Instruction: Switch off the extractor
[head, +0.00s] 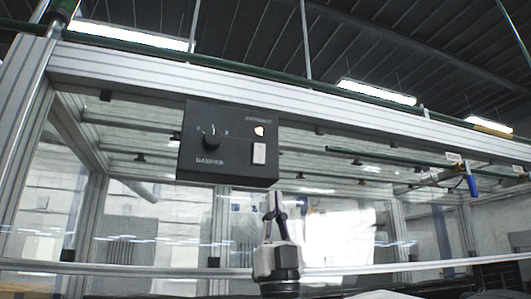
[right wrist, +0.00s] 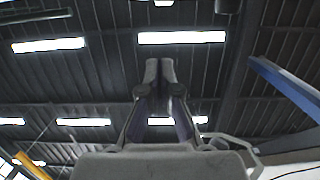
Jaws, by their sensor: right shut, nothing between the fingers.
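The extractor's dark control box (head: 229,165) hangs on the aluminium frame in the head view. It has a black damper knob (head: 211,138) on the left, a white rocker switch (head: 259,154) on the right, and a lit amber lamp (head: 259,131) above the switch. My right gripper (head: 274,196) points up just below the box's lower right edge, under the switch. Its fingers are shut and hold nothing. They also show closed in the right wrist view (right wrist: 159,65), against the ceiling. I cannot tell the gap in depth between fingertips and box. My left gripper is not in view.
An aluminium beam (head: 300,103) runs above the box, with a green pipe (head: 150,60) along it. A blue-handled valve (head: 472,185) hangs at the right. A lower rail (head: 420,267) crosses behind my right gripper. Clear panels stand behind the box.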

